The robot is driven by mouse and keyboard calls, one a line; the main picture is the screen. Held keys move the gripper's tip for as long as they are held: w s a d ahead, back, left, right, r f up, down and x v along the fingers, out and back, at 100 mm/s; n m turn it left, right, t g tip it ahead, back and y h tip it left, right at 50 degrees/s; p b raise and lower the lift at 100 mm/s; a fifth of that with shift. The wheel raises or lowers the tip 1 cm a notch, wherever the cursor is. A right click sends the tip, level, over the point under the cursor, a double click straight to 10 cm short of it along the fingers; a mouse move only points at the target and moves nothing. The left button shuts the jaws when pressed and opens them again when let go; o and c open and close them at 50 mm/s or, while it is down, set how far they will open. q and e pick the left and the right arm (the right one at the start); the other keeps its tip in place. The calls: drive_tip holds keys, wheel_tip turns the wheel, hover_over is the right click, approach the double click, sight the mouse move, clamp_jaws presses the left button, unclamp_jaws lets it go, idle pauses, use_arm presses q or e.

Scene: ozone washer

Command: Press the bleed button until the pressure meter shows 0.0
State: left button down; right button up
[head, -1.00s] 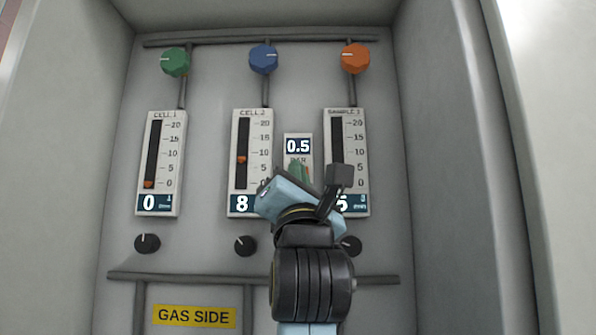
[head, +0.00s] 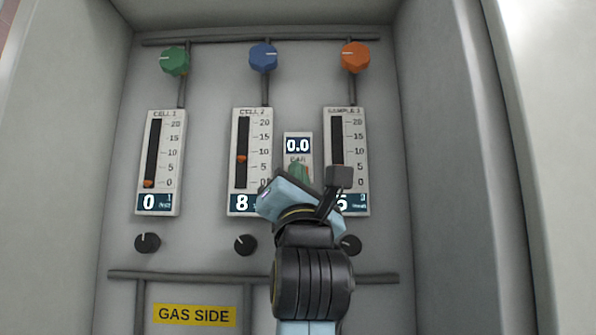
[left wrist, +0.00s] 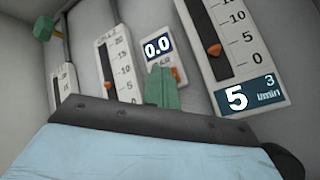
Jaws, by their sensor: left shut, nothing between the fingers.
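The pressure meter (head: 298,146) is a small white plate between the second and third gauges. Its dark display reads 0.0, and the left wrist view shows the same reading on the meter (left wrist: 157,48). My left gripper (head: 299,174) has green fingers, shut with nothing between them, at the lower part of the meter plate. In the left wrist view, the gripper (left wrist: 162,85) points up at the plate just below the display. A small orange-red part, likely the bleed button (left wrist: 177,76), shows beside the fingertips, mostly hidden. Whether they touch it I cannot tell. My right gripper is not in view.
Gauges stand on both sides: CELL 1 (head: 160,160) reads 0, CELL 2 (head: 250,160) reads 8, SAMPLE (head: 357,160) reads 5. Green (head: 175,61), blue (head: 263,58) and orange (head: 355,57) knobs sit above. Black knobs (head: 147,243) sit below. Cabinet walls flank the panel.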

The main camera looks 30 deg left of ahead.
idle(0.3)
use_arm(q)
drive_tip(key=shift+s+d, duration=0.4)
drive_tip(key=shift+s, duration=0.25)
drive_tip(key=shift+s+d+p, duration=0.2)
drive_tip(key=shift+s+d, duration=0.25)
drive_tip(key=shift+s, duration=0.25)
drive_tip(key=shift+s+d+p, duration=0.2)
drive_tip(key=shift+s+d, duration=0.25)
drive_tip(key=shift+s, duration=0.3)
drive_tip(key=shift+s+d+p, duration=0.2)
drive_tip(key=shift+s+d, duration=0.25)
drive_tip(key=shift+s, duration=0.25)
drive_tip(key=shift+a, duration=0.1)
